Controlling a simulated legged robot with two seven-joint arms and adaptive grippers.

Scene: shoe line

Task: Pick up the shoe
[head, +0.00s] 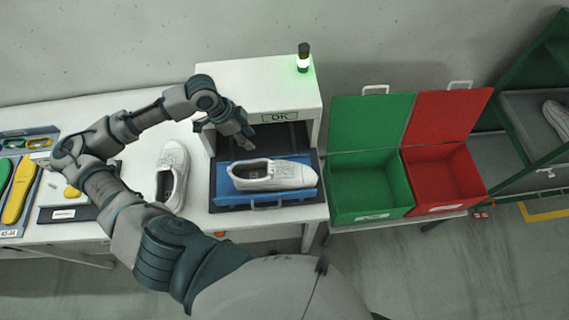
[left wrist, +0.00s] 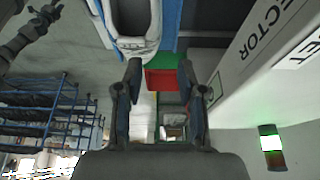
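A white shoe (head: 272,174) lies on its side-to-side length in a blue tray (head: 236,201) at the front of the inspection machine. Its end also shows at the top of the left wrist view (left wrist: 136,42). My left gripper (head: 248,132) hangs above and behind the shoe's left part, near the machine's opening, apart from the shoe. In the left wrist view its two fingers (left wrist: 163,85) are spread with nothing between them. A second white shoe (head: 173,176) stands on the table, left of the machine. A dark jointed arm at the upper left of the wrist view may be my right one; its fingers are unclear.
The white machine (head: 255,88) has a green-lit lamp (head: 303,62) on top and an "OK" display. A green bin (head: 370,187) and a red bin (head: 443,176) stand open to the right. Insoles (head: 20,190) lie at far left. A green rack (head: 520,120) is at right.

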